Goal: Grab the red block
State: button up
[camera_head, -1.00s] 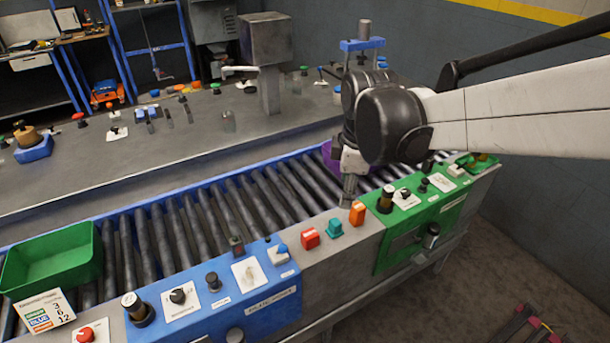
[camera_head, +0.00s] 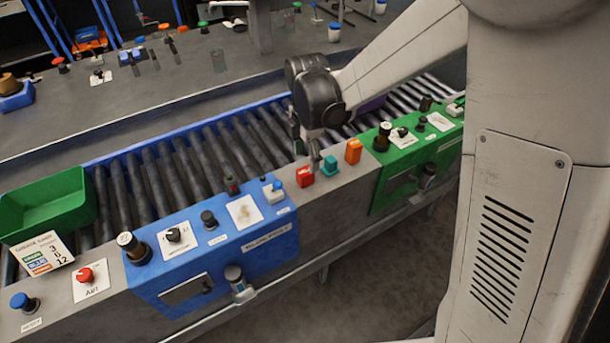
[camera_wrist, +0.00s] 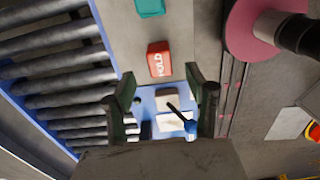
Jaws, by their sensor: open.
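The red block (camera_head: 305,177) sits on the grey top between the blue and green control panels. In the wrist view the red block (camera_wrist: 159,59) shows white lettering and lies just beyond my fingertips, in line with the gap between them. My gripper (camera_wrist: 162,85) is open and empty, with one finger on each side. In the head view my gripper (camera_head: 314,160) hangs close to the red block, just above and right of it. My arm hides part of the gripper there.
A teal block (camera_head: 329,165) and an orange block (camera_head: 353,151) stand right of the red block. The blue panel (camera_head: 220,239) with knobs lies to its left, the green panel (camera_head: 385,190) to the right. Conveyor rollers (camera_head: 190,168) run behind. A green bin (camera_head: 50,205) sits at left.

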aim_at(305, 171)
jog(key=shift+a+f, duration=0.15)
jog(key=shift+f, duration=3.65)
jog(key=c, duration=1.2)
